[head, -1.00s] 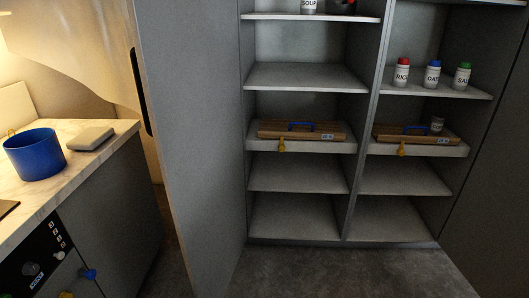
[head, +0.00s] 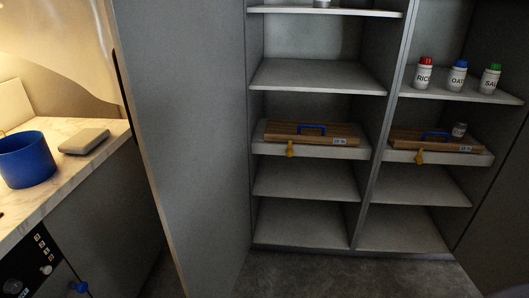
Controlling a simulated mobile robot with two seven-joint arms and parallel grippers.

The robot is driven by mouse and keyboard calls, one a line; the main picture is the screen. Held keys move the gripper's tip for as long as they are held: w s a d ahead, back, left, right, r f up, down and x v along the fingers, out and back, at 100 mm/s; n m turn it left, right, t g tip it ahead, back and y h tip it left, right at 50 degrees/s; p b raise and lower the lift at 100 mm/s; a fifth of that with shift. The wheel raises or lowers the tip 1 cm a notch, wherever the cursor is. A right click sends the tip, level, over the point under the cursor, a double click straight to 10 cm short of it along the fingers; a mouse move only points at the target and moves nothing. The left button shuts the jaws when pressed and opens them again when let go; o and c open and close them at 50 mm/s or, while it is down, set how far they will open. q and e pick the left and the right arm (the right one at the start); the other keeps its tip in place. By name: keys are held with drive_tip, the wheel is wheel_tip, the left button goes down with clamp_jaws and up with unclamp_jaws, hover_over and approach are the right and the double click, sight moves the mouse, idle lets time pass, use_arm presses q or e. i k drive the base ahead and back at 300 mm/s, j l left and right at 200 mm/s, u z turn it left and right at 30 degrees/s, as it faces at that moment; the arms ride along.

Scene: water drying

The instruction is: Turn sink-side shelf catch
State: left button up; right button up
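Two yellow catches show on the front edges of the middle shelves in the open cabinet. The catch nearer the sink-side counter (head: 291,149) hangs on the left shelf, below a wooden board (head: 312,133) with a blue handle. The other catch (head: 419,157) is on the right shelf, below a second wooden board (head: 437,142) with a blue handle. Both catches look small and point about downward; their exact turn is hard to tell. Neither of my grippers is in view.
A small jar (head: 459,130) stands on the right board. Several labelled jars, one the rice jar (head: 425,75), stand on the shelf above. A cabinet door (head: 190,150) stands left of the shelves. A blue pot (head: 27,160) sits on the marble counter (head: 75,175). The floor (head: 330,275) ahead is clear.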

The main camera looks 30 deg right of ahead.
sight(289, 151)
drive_tip(key=i+l+u, duration=0.2)
drive_tip(key=l, duration=0.15)
drive_tip(key=i+l+u, duration=0.2)
drive_tip(key=l, duration=0.15)
drive_tip(key=i+l, duration=0.1)
drive_tip(key=l, duration=0.35)
drive_tip(key=i+l, duration=0.15)
drive_tip(key=l, duration=0.3)
drive_tip(key=i+l+u, duration=0.1)
drive_tip(key=l, duration=0.3)
drive_tip(key=i+l, duration=0.1)
drive_tip(key=l, duration=0.35)
